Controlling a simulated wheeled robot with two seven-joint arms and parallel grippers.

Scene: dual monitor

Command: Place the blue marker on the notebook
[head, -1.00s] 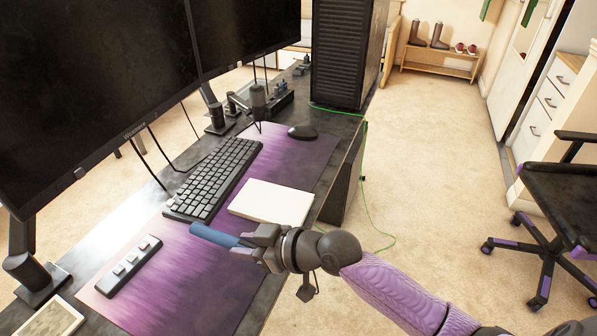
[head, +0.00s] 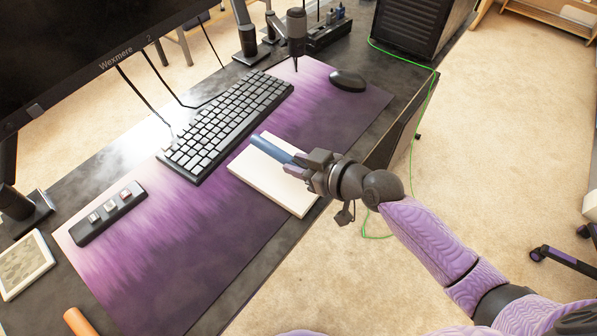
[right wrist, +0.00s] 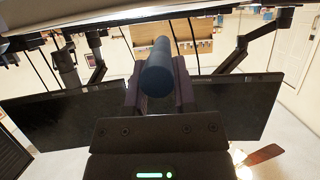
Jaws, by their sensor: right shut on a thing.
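The blue marker (head: 278,149) is held in my right gripper (head: 306,160), which is shut on it. In the head view the marker points to the upper left and overlaps the white notebook (head: 273,182). Whether it touches the notebook or is above it, I cannot tell. In the right wrist view the marker (right wrist: 157,68) shows end-on between the fingers. The notebook lies on the purple desk mat, with its upper right part hidden by the gripper. My left gripper is not in view.
A black keyboard (head: 225,122) lies to the left of the notebook and a mouse (head: 348,81) lies beyond it. A small button pad (head: 108,213) and a framed picture (head: 23,264) are at the left. The purple mat (head: 190,255) is clear in front.

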